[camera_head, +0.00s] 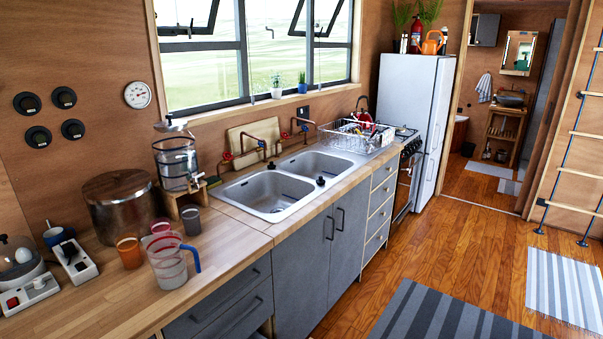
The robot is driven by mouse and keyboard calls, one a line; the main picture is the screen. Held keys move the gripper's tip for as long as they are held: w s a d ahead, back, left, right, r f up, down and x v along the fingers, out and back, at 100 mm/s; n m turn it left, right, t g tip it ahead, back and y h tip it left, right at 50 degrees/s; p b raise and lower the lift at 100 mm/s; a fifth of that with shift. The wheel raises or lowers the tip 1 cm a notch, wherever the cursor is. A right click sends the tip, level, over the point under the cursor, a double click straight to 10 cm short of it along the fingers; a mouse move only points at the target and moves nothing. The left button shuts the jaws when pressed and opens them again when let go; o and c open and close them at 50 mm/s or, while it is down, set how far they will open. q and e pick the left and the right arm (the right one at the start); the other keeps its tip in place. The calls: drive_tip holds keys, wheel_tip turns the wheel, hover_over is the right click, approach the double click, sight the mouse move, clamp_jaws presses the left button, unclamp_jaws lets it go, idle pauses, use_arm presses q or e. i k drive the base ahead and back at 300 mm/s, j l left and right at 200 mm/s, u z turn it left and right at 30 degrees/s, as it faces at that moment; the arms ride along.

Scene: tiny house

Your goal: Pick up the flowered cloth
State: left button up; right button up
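I see no cloth with a flower pattern in the head view. The only hanging cloth is a pale grey towel (484,87) on the bathroom wall, seen through the doorway; it is too small to tell any pattern. Neither of my grippers shows in the head view.
A wooden counter (112,296) along the left holds a clear jug (168,265), cups, a metal pot (120,207) and a double sink (268,193). A dish rack (352,135) stands beyond. A white fridge (411,95) stands by the doorway. Wooden floor (470,245) is open, with striped rugs (555,285).

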sight(387, 137)
drive_tip(key=i+l+z, duration=0.55)
drive_tip(key=i+z, duration=0.2)
drive_tip(key=i, duration=0.25)
drive_tip(key=i+l+z, duration=0.1)
drive_tip(key=i, duration=0.75)
drive_tip(key=i+l+z, duration=0.15)
drive_tip(key=i, duration=0.7)
